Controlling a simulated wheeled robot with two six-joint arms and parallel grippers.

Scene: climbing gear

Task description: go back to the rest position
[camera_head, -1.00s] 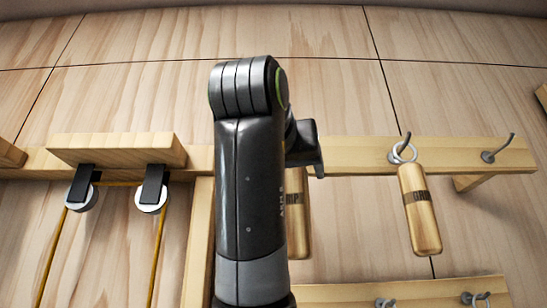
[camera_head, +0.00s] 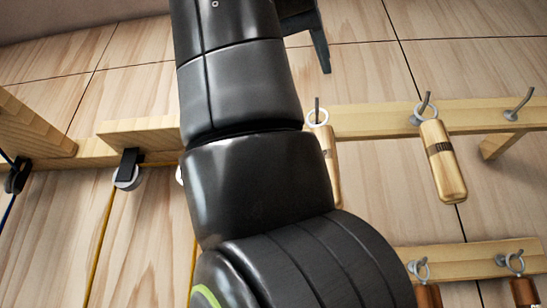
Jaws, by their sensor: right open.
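My right arm fills the middle of the head view, running from the bottom up past the top edge. A finger of my right gripper (camera_head: 318,40) shows at the top, in front of the wooden wall and above the upper hook rail; the rest of the gripper is cut off or hidden. It touches no object that I can see. A wooden grip cylinder (camera_head: 443,165) hangs by its ring from a hook to the right of my arm. A second wooden cylinder (camera_head: 330,150) hangs from a hook, partly hidden behind my arm. My left gripper is not in view.
The upper rail (camera_head: 380,118) has a bare hook (camera_head: 520,103) at right. A lower rail (camera_head: 465,255) holds brown pieces on rings at bottom right. At left, a wooden block (camera_head: 150,135) carries a pulley (camera_head: 128,172) with a yellow cord. The wall at upper right is clear.

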